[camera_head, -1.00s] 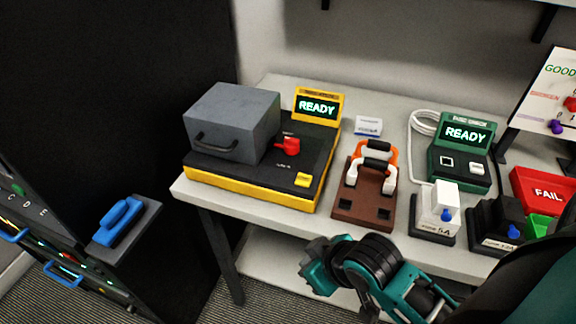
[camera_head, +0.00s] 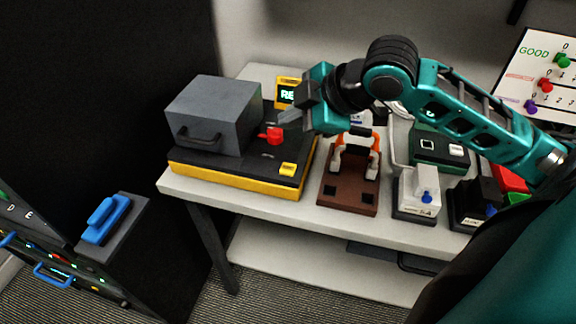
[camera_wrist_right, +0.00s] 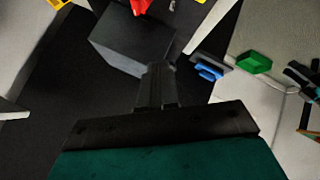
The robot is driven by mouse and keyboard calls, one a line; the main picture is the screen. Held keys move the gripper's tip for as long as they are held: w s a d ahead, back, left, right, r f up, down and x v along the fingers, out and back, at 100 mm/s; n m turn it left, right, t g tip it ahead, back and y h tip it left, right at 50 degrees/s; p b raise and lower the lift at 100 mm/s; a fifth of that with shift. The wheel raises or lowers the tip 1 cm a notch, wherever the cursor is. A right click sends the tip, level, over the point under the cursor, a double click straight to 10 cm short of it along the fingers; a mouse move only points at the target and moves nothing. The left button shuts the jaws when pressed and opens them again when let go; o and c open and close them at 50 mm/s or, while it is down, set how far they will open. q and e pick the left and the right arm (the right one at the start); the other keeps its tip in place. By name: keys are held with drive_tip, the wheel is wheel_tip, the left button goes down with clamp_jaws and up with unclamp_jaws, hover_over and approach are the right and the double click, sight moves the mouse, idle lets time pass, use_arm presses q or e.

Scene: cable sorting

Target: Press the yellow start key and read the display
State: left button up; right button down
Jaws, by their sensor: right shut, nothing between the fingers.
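The yellow start key (camera_head: 288,169) sits at the front right corner of the black-topped yellow tester (camera_head: 240,181). The display (camera_head: 287,93) stands at the tester's back right. My right gripper partly covers it, and only the letters "RE" show. My right gripper (camera_head: 287,117) is shut and empty, above the tester near the red knob (camera_head: 273,135), with its tips pointing left. It is apart from the key, up and behind it in the picture. In the right wrist view its shut fingers (camera_wrist_right: 157,86) show in front of the grey box. My left gripper is not in view.
The grey box (camera_head: 214,115) with a handle stands on the tester's left. A brown stand (camera_head: 349,192) with orange and white handled pieces is to the right. Farther right are a green checker (camera_head: 440,150) and a white fuse block (camera_head: 426,183). The table's front edge is clear.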

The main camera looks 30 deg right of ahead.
idle(0.3)
drive_tip(key=b, duration=0.2)
hover_over(291, 170)
wheel_tip(291, 170, down, 5)
drive_tip(key=shift+s+f, duration=0.1)
drive_tip(key=shift+f, duration=0.05)
drive_tip(key=shift+f+b, duration=0.8)
drive_tip(key=shift+b, duration=0.05)
drive_tip(key=shift+f+b, duration=0.3)
drive_tip(key=shift+f, duration=0.65)
drive_tip(key=shift+f, duration=0.1)
idle(0.5)
